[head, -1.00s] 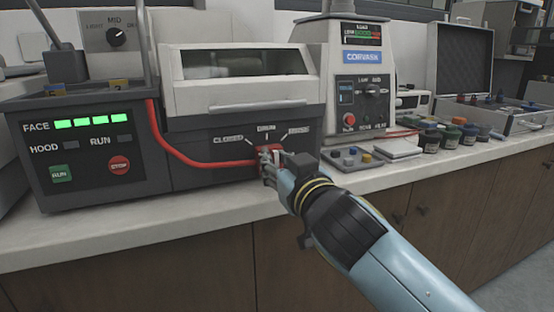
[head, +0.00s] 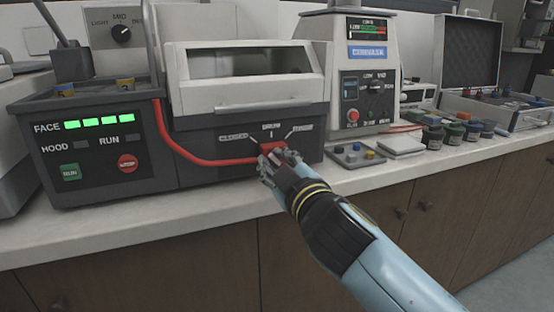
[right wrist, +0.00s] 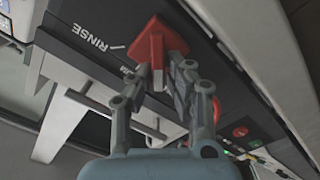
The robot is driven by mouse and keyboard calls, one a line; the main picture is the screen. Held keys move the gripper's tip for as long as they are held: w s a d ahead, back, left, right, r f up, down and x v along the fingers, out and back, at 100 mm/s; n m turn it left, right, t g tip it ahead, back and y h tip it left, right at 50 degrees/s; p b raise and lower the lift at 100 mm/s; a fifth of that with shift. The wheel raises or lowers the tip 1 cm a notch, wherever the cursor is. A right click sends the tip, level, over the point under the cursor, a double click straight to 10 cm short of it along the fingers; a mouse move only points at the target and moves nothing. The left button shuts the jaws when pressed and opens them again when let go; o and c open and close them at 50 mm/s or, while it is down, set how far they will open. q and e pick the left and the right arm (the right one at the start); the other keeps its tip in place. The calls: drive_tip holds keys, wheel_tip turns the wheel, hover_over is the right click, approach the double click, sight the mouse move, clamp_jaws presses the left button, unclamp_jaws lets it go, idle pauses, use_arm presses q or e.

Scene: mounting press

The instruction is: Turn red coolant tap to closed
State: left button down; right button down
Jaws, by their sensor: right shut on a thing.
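The red coolant tap (head: 273,148) sits on the dark front panel of the machine, below the labels CLOSED at left, DRUM in the middle and RINSE at right. My right gripper (head: 268,160) is shut on the tap and covers part of it. In the right wrist view the red tap (right wrist: 153,43) shows beyond the fingers, and the gripper (right wrist: 160,78) has its fingertips on either side of its handle. The RINSE label and its line lie beside the tap there. Which mark the tap points to is not clear. My left gripper is not in view.
A red hose (head: 190,157) curves down the machine front and runs to the tap. A control panel with green lights (head: 100,123) stands at left. The counter's front edge (head: 150,235) is clear.

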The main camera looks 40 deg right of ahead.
idle(0.3)
drive_tip(key=c, duration=1.3)
unclamp_jaws()
drive_tip(key=shift+d, duration=0.1)
drive_tip(key=v, duration=1.2)
drive_tip(key=shift+s, duration=0.1)
